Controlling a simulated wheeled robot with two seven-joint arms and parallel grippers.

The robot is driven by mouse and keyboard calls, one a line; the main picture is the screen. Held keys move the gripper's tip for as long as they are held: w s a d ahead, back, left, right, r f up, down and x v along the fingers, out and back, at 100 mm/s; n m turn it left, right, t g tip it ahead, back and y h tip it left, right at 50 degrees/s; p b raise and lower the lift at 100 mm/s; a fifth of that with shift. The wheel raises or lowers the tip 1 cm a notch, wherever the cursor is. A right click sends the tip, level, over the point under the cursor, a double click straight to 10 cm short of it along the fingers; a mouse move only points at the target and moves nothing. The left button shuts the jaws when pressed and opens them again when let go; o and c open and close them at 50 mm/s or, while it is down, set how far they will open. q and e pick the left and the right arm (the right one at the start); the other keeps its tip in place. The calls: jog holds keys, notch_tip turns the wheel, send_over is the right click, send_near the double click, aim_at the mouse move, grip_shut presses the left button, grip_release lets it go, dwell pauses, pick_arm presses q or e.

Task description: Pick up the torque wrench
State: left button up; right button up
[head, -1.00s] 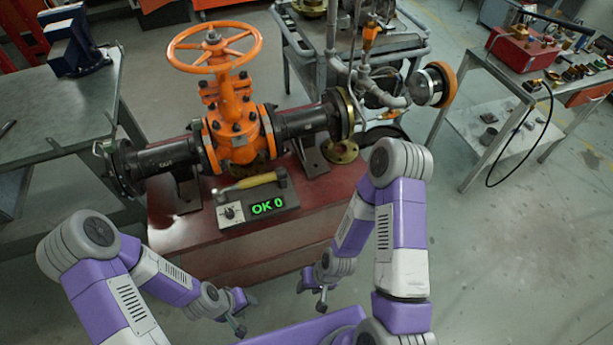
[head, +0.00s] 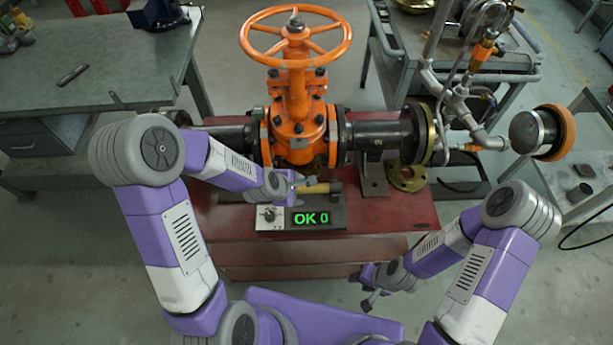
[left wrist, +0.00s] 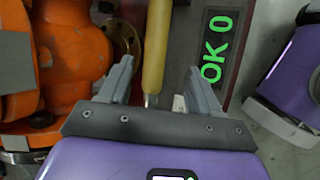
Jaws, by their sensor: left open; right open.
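A tool with a yellow handle, which I take for the torque wrench (head: 314,188), lies across the top of the grey box with the green OK 0 display (head: 331,226). Its dark head is at the right end. My left gripper (head: 291,187) is at the left end of the handle. In the left wrist view the yellow handle (left wrist: 156,40) runs between my two spread fingers, with gaps on both sides, and its thin metal end lies near the palm. My right gripper (head: 362,289) is open and empty, low in front of the red bench.
The orange gate valve (head: 296,120) with its handwheel (head: 262,51) stands just behind the tool on the red bench (head: 410,212). A black flanged pipe (head: 378,135) runs right. A grey table (head: 120,75) is at the left. A metal cart (head: 395,75) stands behind right.

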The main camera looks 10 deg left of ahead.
aim_at(301, 188)
pick_arm(q)
jog(key=shift+w+r+n, duration=0.1)
jog(key=shift+w+n, duration=0.2)
jog(key=shift+w, duration=0.2)
jog(key=shift+w+d+f, duration=0.1)
jog(key=shift+w+f, duration=0.1)
jog(key=shift+f, duration=0.1)
jog(key=f, duration=0.1)
jog(key=w+f+b, duration=0.1)
jog(key=f, duration=0.1)
jog(key=w+f+b, duration=0.1)
jog(key=f, duration=0.1)
jog(key=shift+d, duration=0.1)
jog(key=shift+w+d+f+b, duration=0.15)
jog(key=shift+w+f+b, duration=0.15)
jog(key=shift+w+f, duration=0.05)
grip_shut()
jog(key=shift+r, duration=0.1)
